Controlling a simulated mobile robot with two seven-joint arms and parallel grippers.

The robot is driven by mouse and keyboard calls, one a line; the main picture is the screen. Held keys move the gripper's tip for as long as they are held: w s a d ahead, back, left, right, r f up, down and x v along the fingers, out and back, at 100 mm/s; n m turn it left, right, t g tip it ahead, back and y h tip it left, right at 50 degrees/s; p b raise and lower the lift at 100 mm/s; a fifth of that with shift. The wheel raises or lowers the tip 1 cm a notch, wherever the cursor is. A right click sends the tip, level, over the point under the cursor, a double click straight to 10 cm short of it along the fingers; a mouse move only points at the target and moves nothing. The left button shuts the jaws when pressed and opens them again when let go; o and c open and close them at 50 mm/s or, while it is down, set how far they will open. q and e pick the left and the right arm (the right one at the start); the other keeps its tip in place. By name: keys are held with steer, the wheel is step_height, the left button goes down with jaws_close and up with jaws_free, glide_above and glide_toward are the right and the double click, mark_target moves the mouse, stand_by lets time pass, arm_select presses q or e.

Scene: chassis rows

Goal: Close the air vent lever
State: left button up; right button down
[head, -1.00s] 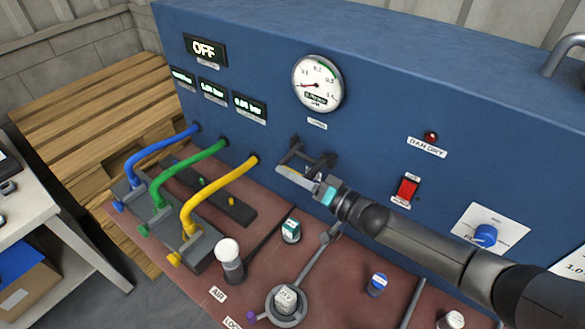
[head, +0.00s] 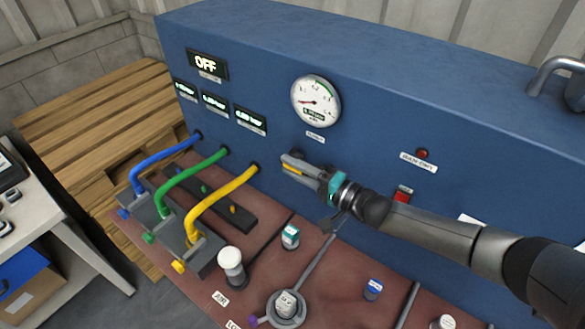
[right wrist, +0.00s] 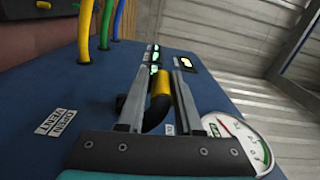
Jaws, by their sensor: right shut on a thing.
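The air vent lever has a yellow grip (right wrist: 161,84) on a bent black stem (right wrist: 154,120) coming off the blue panel. In the right wrist view the yellow grip lies between the two grey fingers of my right gripper (right wrist: 158,88). In the head view my right gripper (head: 300,168) is at the panel below the round gauge, shut on the lever, with a strip of the yellow grip (head: 292,170) showing between its fingers. The fingers hide most of the lever there. An OPEN VENT label (right wrist: 56,122) is beside it on the panel. My left gripper is not in view.
The round gauge (head: 316,102) is above the gripper. Blue, green and yellow hoses (head: 222,200) curve out of the panel to the left. A white-topped knob (head: 230,258) and several other controls stand on the red-brown deck below. A red switch (head: 402,195) is behind my right arm.

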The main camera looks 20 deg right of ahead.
steer(key=shift+w+d+r, duration=0.3)
steer(key=shift+w+r, duration=0.05)
steer(key=shift+r, duration=0.1)
steer(key=c, duration=0.8)
jaws_free()
steer(key=shift+s, duration=0.1)
steer(key=shift+o, duration=0.6)
steer(key=shift+f, duration=0.1)
steer(key=shift+s+f, duration=0.1)
steer(key=shift+s, duration=0.05)
steer(key=b+v, duration=0.1)
steer(key=v, duration=1.4)
